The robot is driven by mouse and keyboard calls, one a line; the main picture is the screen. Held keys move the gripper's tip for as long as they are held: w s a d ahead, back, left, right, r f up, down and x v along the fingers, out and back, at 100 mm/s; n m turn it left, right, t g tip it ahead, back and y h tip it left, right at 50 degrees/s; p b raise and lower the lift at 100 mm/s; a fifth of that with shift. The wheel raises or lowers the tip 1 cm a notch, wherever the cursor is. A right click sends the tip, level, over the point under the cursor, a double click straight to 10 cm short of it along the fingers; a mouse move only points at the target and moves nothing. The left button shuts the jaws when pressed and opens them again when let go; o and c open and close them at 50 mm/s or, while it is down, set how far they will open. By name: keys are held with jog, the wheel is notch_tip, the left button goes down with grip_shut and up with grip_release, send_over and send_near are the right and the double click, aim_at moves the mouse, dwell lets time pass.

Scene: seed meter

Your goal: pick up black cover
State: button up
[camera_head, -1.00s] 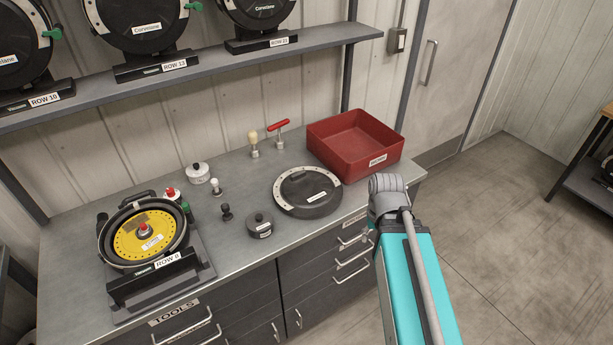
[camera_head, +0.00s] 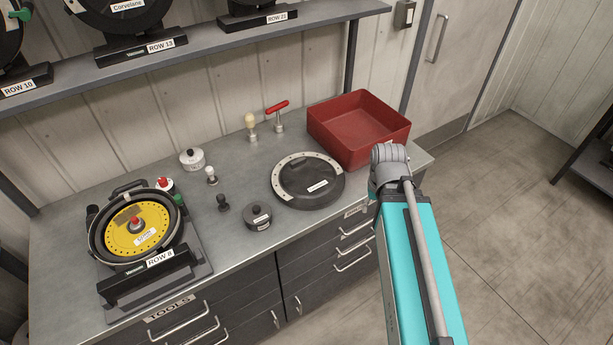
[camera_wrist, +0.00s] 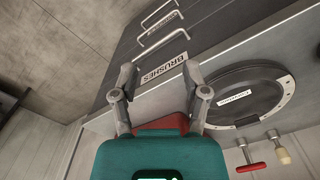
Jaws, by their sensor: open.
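The black cover (camera_head: 309,187) lies flat on the grey bench, a round black disc with a pale arc along its far-left edge and a white label. In the wrist view the black cover (camera_wrist: 248,92) shows at the right, beside my gripper. My gripper (camera_wrist: 157,72) is open and empty, with the bench's front edge and a "BRUSHES" drawer label behind its fingers. In the head view my arm reaches up at the right of the cover, and my gripper is hidden there.
A red bin (camera_head: 357,138) stands just behind and right of the cover. A dark lidded pot (camera_head: 257,217) and small knobs stand to its left. A red T-handle (camera_head: 277,114) stands behind. A yellow-disc seed meter (camera_head: 137,232) is at far left. A shelf (camera_head: 200,62) runs above.

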jog(key=w+a+r+m+p, duration=0.2)
jog(key=w+a+m, duration=0.3)
jog(key=w+a, duration=0.6)
jog(key=w+a+r+m+p, duration=0.3)
jog(key=w+a+m, duration=0.3)
jog(key=w+a, duration=0.6)
jog(key=w, duration=0.3)
jog(key=shift+r+p, duration=0.3)
jog(key=shift+p, duration=0.05)
jog(key=shift+f, duration=0.1)
jog(key=b, duration=0.9)
send_over(298, 160)
notch_tip(298, 160, down, 8)
jog(key=shift+a+f, duration=0.1)
jog(key=shift+f, duration=0.1)
jog(key=shift+f, duration=0.15)
notch_tip(298, 160, down, 5)
jog(key=b, duration=0.5)
jog(key=shift+d, duration=0.2)
grip_shut()
